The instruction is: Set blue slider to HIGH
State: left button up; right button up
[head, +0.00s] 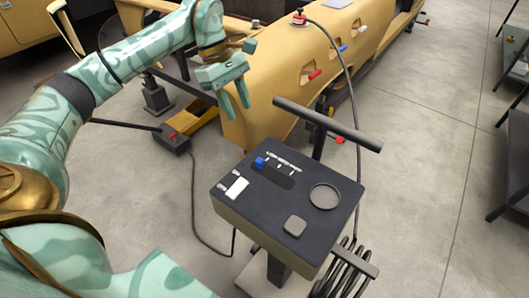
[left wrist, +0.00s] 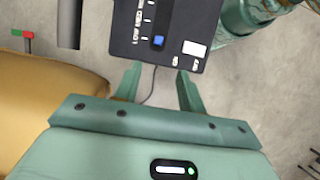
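The blue slider (head: 260,163) is a small blue knob at the left end of a dark slot on the sloped top of a black control box (head: 258,205). In the left wrist view the knob (left wrist: 158,41) sits by the LOW mark, with MED further along; the HIGH end is cut off at the top edge. My left gripper (head: 238,106) is open and empty, fingers pointing down, beyond the box and apart from it. Its two fingers also show in the left wrist view (left wrist: 159,85), framing floor just below the box's edge. My right gripper is not in view.
The box also has a white switch (head: 237,186), a round ring (head: 324,196) and a grey square button (head: 295,226). A dark bar (head: 327,122) rises behind it. A yellow shell (head: 290,75) stands beyond, near my gripper. Cables hang beside the box.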

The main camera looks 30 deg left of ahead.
aim_at(259, 160)
pick_arm(q)
jog(key=b+x, duration=0.2)
jog(key=x, duration=1.4)
jog(key=shift+w+f, duration=0.1)
